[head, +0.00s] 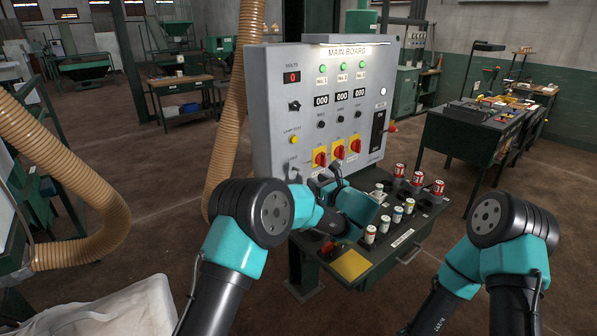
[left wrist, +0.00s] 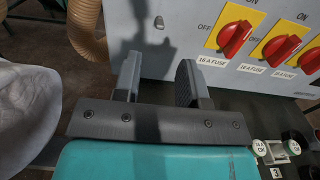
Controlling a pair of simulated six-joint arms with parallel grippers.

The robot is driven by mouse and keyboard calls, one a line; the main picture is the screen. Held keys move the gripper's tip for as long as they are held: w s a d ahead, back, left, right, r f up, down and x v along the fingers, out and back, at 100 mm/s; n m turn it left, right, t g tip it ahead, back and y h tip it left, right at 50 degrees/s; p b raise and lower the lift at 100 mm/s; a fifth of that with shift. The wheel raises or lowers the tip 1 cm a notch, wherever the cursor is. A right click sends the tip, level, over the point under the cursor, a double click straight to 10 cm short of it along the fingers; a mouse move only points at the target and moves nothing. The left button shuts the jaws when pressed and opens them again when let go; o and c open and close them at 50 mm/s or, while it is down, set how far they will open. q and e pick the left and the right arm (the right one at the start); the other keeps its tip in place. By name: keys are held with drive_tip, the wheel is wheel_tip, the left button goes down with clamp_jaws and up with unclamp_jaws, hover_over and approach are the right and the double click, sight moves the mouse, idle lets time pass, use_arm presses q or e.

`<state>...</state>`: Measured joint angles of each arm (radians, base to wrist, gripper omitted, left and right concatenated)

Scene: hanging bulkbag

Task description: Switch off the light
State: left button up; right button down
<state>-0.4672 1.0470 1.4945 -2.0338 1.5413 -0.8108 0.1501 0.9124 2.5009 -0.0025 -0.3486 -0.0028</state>
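The grey main board (head: 270,110) stands upright on a dark bench. A glowing lamp strip (head: 350,40) runs along its top edge. Three red rotary switches on yellow plates sit low on its face: left (head: 320,157), middle (head: 338,150) and right (head: 354,144). In the left wrist view the left red switch (left wrist: 235,36) is tilted, with OFF and ON labels. A black switch panel (head: 378,130) with a red handle (head: 393,128) is at the board's right. My left gripper (left wrist: 160,84) is open and empty, in front of the board's lower left. My right gripper is out of view.
A yellow lamp test button (head: 293,139), green lamps and a white lamp (head: 383,91) are on the board. Several fuses and red plugs (head: 438,188) stand on the bench (head: 375,265) below. Corrugated hoses (head: 235,100) hang at left. A white bag (head: 125,310) is lower left.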

sight(299, 170)
use_arm(q)
drive_tip(key=x, duration=1)
drive_tip(key=shift+c, duration=0.2)
clamp_jaws()
